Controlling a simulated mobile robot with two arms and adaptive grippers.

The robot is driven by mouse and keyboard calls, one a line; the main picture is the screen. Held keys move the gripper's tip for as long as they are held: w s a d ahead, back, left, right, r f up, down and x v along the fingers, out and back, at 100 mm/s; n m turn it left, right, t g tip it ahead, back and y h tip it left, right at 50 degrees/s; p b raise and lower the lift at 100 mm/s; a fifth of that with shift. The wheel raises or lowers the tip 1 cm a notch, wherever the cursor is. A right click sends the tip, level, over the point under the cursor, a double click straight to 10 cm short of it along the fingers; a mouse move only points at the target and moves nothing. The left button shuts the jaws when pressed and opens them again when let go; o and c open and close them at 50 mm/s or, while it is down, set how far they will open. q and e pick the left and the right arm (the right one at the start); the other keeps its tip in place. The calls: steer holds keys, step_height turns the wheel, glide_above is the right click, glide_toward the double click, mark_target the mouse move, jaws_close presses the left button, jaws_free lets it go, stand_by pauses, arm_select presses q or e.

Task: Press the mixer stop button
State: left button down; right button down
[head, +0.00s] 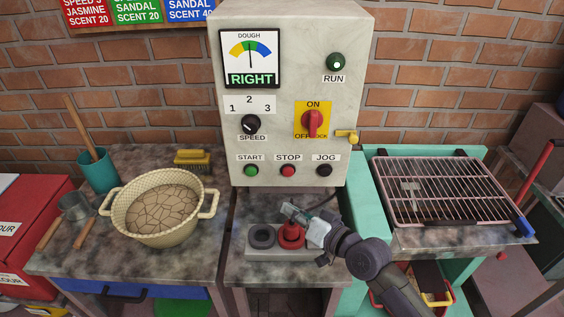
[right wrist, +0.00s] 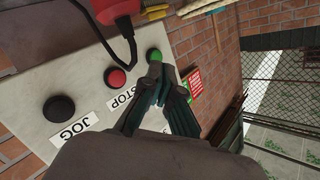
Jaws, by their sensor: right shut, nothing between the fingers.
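The grey control panel (head: 290,130) has a red STOP button (head: 288,170) between the green START button (head: 251,170) and the black JOG button (head: 324,170). My right gripper (head: 287,208) is shut and empty, below the STOP button in the head view. In the right wrist view, the red STOP button (right wrist: 116,78) lies left of my shut fingertips (right wrist: 156,70), which appear close to the green START button (right wrist: 155,55). Contact with any button cannot be made out. My left gripper is out of view.
A grey block (head: 262,253) with a red-topped piece (head: 291,236) sits beneath the panel, close to my right gripper. A dough bowl (head: 160,207) stands left on the bench. A wire rack (head: 450,190) lies right. The dough dial (head: 250,58) reads RIGHT.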

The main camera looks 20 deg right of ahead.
mark_target(288, 172)
steer(key=shift+w+r, duration=0.15)
steer(key=shift+r, duration=0.05)
steer(key=shift+r, duration=0.1)
steer(key=shift+w+d+b, duration=0.4)
steer(key=shift+w+b, duration=0.35)
steer(key=shift+w, duration=0.65)
steer(key=shift+w+d+b, duration=0.45)
steer(key=shift+w+b, duration=0.25)
steer(key=shift+w, duration=0.65)
steer(key=shift+w+d+b, duration=0.4)
steer(key=shift+w+b, duration=0.35)
steer(key=shift+w, duration=0.65)
steer(key=shift+w, duration=0.15)
steer(key=shift+w+d, duration=0.1)
steer(key=shift+w, duration=0.15)
